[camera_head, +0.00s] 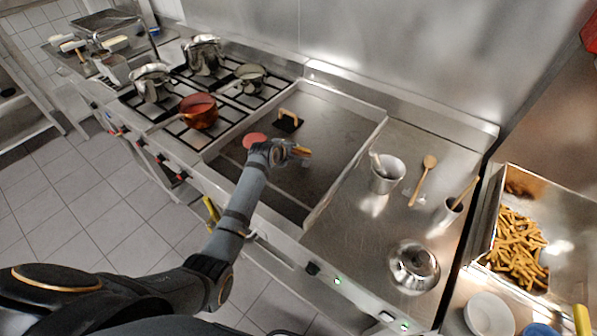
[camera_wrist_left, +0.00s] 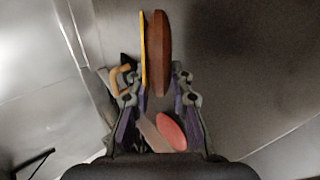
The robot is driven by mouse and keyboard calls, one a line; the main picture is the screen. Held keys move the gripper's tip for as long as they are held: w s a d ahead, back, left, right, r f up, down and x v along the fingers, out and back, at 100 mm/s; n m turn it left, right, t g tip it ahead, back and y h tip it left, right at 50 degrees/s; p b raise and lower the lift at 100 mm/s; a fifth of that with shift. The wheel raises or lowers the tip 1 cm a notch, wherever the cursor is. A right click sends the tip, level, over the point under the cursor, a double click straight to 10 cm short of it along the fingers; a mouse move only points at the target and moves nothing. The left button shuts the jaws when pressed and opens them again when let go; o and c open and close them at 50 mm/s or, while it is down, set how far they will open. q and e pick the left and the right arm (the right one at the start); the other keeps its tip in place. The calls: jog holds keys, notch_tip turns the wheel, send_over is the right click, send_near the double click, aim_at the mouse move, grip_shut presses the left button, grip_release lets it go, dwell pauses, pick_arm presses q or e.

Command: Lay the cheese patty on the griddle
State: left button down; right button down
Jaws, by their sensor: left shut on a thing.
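The cheese patty (camera_wrist_left: 158,52) is a brown disc with a yellow cheese layer on its left side. In the left wrist view it stands edge-on between the fingers of my left gripper (camera_wrist_left: 157,90), which is shut on it. In the head view my left gripper (camera_head: 290,152) is over the griddle (camera_head: 345,125), and the cheese patty (camera_head: 301,151) shows as a small tilted strip at its tip. The gap between patty and griddle surface is hard to judge. My right gripper is not in view.
A pink patty (camera_head: 254,140) lies on the griddle beside my left gripper. A press (camera_head: 288,120) with a wooden handle stands behind it. A red pan (camera_head: 199,111) and several pots are on the burners at left. A metal cup (camera_head: 386,174) stands right of the griddle. The griddle's right part is clear.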

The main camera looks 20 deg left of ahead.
pick_arm(q)
jog(key=shift+f, duration=0.7)
jog(key=shift+w+f, duration=0.2)
jog(key=shift+f, duration=0.15)
jog(key=c, duration=1.4)
grip_release()
jog(key=shift+s+r, duration=0.1)
